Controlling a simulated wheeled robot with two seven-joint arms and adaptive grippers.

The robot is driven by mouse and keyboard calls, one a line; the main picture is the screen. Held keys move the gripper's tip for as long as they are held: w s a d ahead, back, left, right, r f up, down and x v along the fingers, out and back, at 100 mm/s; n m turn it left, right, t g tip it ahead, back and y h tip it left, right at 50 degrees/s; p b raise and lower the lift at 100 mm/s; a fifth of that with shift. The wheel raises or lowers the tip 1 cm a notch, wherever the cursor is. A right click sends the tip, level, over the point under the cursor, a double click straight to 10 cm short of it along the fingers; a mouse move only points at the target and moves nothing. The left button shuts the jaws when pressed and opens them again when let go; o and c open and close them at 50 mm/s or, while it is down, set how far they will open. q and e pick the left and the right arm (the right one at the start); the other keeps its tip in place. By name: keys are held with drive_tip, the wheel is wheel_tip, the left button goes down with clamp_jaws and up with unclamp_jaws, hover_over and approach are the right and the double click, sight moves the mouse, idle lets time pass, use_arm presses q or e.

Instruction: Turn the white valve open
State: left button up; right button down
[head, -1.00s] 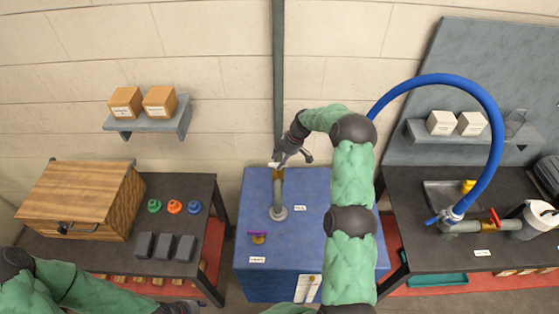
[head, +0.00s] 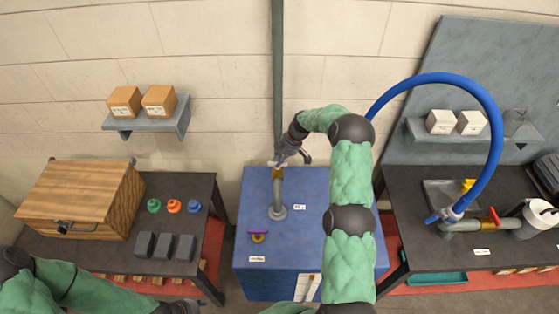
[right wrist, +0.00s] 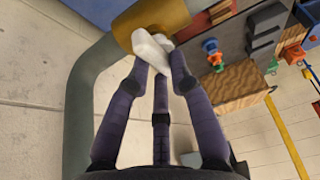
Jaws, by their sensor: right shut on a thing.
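The white valve handle (right wrist: 151,48) sits on a brass valve body (right wrist: 152,20) in the right wrist view. In the head view the brass body (head: 277,174) is on the grey pipe above the blue cabinet, and the white handle (head: 273,164) shows only as a small piece beside my fingers. My right gripper (head: 279,161) is at the handle; in the right wrist view its dark fingers (right wrist: 160,62) are closed around the white handle. The handle's exact angle is partly hidden by the fingers.
A wooden box (head: 78,198) and several coloured knobs stand on the left bench. A red-handled valve (head: 494,217) and a blue hose (head: 492,110) are on the right. My right arm crosses over the cabinet.

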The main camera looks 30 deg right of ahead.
drive_tip(key=shift+a+f+m+t+b, duration=0.2)
drive_tip(key=shift+m+t+b, duration=0.1)
drive_tip(key=shift+m+b, duration=0.7)
drive_tip(key=shift+s+m+t+h+b, duration=0.15)
drive_tip(key=shift+m+t+h+b, duration=0.2)
drive_tip(key=shift+m+b, duration=0.4)
drive_tip(key=m+h, duration=0.1)
drive_tip(key=m, duration=0.1)
drive_tip(key=m+h+b, duration=0.1)
drive_tip(key=m, duration=0.2)
drive_tip(key=shift+s+r+t, duration=0.1)
drive_tip(key=shift+t, duration=0.25)
drive_tip(key=shift+a+m+h+b, duration=0.1)
drive_tip(key=shift+m+h+b, duration=0.15)
drive_tip(key=shift+m+b, duration=0.5)
drive_tip(key=m+h+b, duration=0.1)
drive_tip(key=m+b, duration=0.2)
drive_tip(key=b, duration=0.2)
drive_tip(key=m+h+b, duration=0.1)
drive_tip(key=m+b, duration=0.2)
drive_tip(key=b, duration=0.3)
drive_tip(key=shift+a+m+h, duration=0.15)
drive_tip(key=shift+m+h, duration=0.15)
drive_tip(key=shift+m, duration=0.1)
drive_tip(key=shift+s+r+m+b, duration=0.1)
drive_tip(key=shift+m+b, duration=0.5)
drive_tip(key=shift+b, duration=0.4)
